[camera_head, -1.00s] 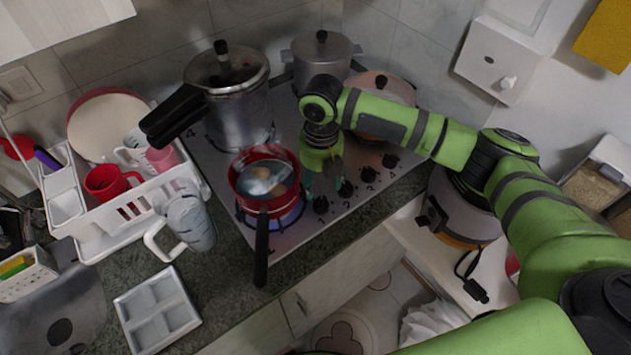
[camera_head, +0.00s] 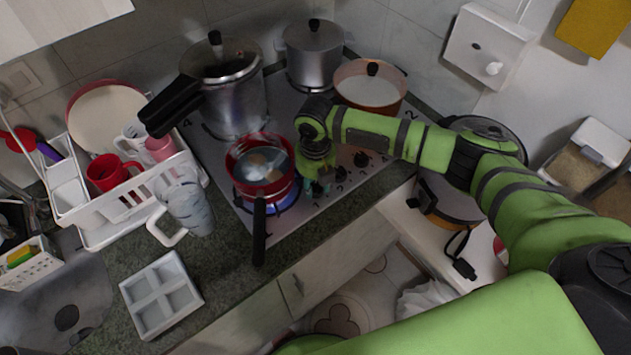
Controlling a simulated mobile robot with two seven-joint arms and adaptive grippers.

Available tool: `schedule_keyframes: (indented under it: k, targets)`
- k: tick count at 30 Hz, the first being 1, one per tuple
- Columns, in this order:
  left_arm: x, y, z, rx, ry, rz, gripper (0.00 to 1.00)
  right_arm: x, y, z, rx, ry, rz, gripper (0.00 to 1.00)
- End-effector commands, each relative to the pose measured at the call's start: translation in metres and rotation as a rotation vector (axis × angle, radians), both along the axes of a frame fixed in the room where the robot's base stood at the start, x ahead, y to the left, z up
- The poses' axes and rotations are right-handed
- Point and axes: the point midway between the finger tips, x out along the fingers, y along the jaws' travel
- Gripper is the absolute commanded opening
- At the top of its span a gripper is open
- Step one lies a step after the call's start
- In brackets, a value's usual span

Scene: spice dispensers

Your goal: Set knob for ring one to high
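The cooktop (camera_head: 230,182) carries a row of black knobs along its right front edge. The visible knobs include one at the far end (camera_head: 384,146), one beside it (camera_head: 361,159) and one nearer my gripper (camera_head: 341,173). My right gripper (camera_head: 317,188) points down at the near end of this row, by the red saucepan. It covers the knob there, so I cannot tell whether it touches it or whether its fingers are open. A blue flame (camera_head: 285,203) shows under the red saucepan (camera_head: 262,167). My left gripper is not in view.
A pressure cooker (camera_head: 233,95), a grey pot (camera_head: 312,60) and an orange pot (camera_head: 370,88) stand on the cooktop. A white dish rack (camera_head: 110,208) is at left, a white divided tray (camera_head: 160,295) in front.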

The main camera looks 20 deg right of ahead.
Motion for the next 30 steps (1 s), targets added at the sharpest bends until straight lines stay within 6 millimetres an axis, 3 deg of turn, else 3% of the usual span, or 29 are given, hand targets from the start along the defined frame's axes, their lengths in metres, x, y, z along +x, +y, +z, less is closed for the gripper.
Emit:
schedule_keyframes:
  k: [5,9,16,17,18,30]
  targets:
    - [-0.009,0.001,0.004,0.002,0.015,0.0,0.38,-0.001,0.0,0.001,0.001,0.002,-0.034,0.04]
    - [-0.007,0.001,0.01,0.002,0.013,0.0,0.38,-0.001,0.001,0.0,0.001,0.003,-0.118,0.04]
    - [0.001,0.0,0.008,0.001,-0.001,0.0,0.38,-0.001,0.001,-0.001,0.001,0.003,-0.12,0.04]
    - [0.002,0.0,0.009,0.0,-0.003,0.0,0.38,-0.001,0.001,-0.001,0.002,0.002,-0.12,0.49]
    - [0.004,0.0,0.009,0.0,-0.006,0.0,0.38,-0.001,0.001,-0.001,0.002,0.002,-0.12,0.61]
    - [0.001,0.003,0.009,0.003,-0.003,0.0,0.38,0.0,0.0,0.003,0.001,0.0,-0.12,0.61]
